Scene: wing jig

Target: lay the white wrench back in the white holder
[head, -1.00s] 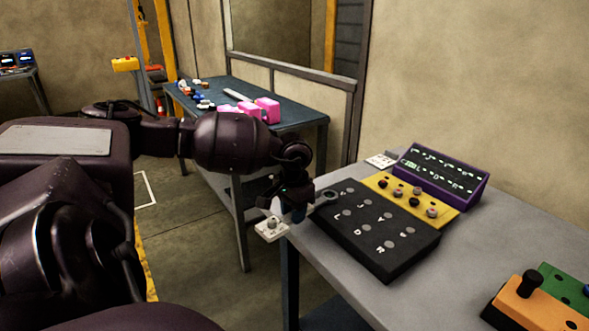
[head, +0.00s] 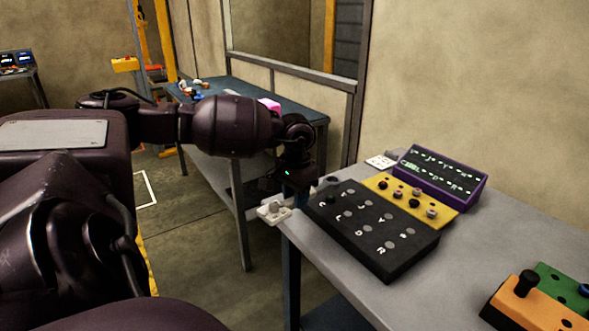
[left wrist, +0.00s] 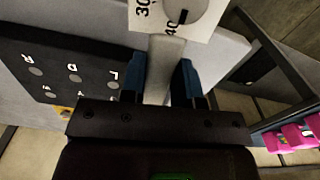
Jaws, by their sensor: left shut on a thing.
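My left gripper (head: 297,192) is shut on the wrench, at the left corner of the grey table. In the left wrist view the wrench's pale shaft (left wrist: 164,62) lies between the blue fingers of the gripper (left wrist: 160,82). At its far end is a white plate with a grey disc and the numbers 30 and 40. In the head view this white plate (head: 273,213) juts out past the table corner, and a grey ring shows on the gripper's other side. A small white piece (head: 380,162) lies at the table's back; I cannot tell if it is the holder. My right gripper is not in view.
A black lettered panel (head: 375,231), a yellow panel with knobs (head: 411,199) and a purple display box (head: 442,172) stand on the grey table (head: 455,262). An orange block with a black knob (head: 535,305) is at front right. Pink items (left wrist: 297,138) show behind.

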